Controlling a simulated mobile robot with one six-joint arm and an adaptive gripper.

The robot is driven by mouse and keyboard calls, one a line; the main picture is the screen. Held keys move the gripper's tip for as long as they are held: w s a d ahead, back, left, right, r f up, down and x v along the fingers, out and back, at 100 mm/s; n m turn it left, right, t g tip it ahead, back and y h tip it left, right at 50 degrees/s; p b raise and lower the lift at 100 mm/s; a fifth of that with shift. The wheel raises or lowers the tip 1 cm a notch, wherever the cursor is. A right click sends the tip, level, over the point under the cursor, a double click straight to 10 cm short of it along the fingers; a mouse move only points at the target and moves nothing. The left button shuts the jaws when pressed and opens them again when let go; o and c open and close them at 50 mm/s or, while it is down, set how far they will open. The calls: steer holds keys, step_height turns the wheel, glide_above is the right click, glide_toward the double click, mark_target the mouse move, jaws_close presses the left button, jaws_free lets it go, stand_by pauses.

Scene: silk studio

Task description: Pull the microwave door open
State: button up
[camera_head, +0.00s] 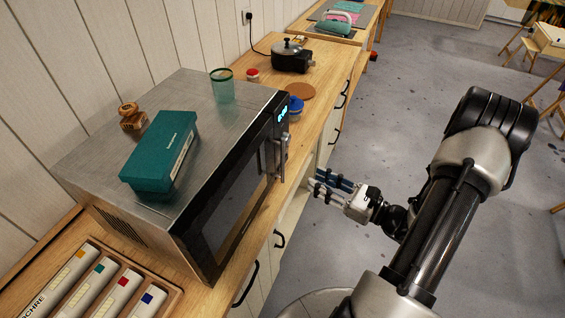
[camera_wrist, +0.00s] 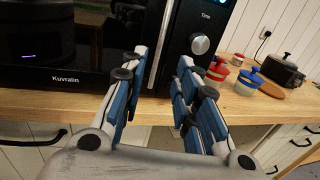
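The microwave (camera_head: 207,110) stands on the wooden counter, with a steel top and a dark glass door (camera_head: 230,208). The door looks shut. Its upright metal handle (camera_head: 272,158) is at the door's right edge, beside the control panel. In the wrist view the handle (camera_wrist: 161,40) shows as a pale upright bar between the fingertips. My gripper (camera_head: 315,181) is open and empty, in front of the handle and apart from it in the head view. In the wrist view my gripper's two blue-padded fingers (camera_wrist: 162,60) point at the microwave front, right of the dark door (camera_wrist: 60,45).
A teal box (camera_head: 160,150), a green glass (camera_head: 223,86) and a wooden stamp-like object (camera_head: 131,117) sit on the microwave. Red and blue jars (camera_head: 295,106) and a black pot (camera_head: 290,56) stand beyond it. Open grey floor (camera_head: 400,90) lies to the right.

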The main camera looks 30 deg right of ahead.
steer(key=b, duration=0.1)
glide_above(283, 177)
steer(key=shift+w+d, duration=0.1)
steer(key=shift+w, duration=0.2)
steer(key=shift+c, duration=0.5)
jaws_close()
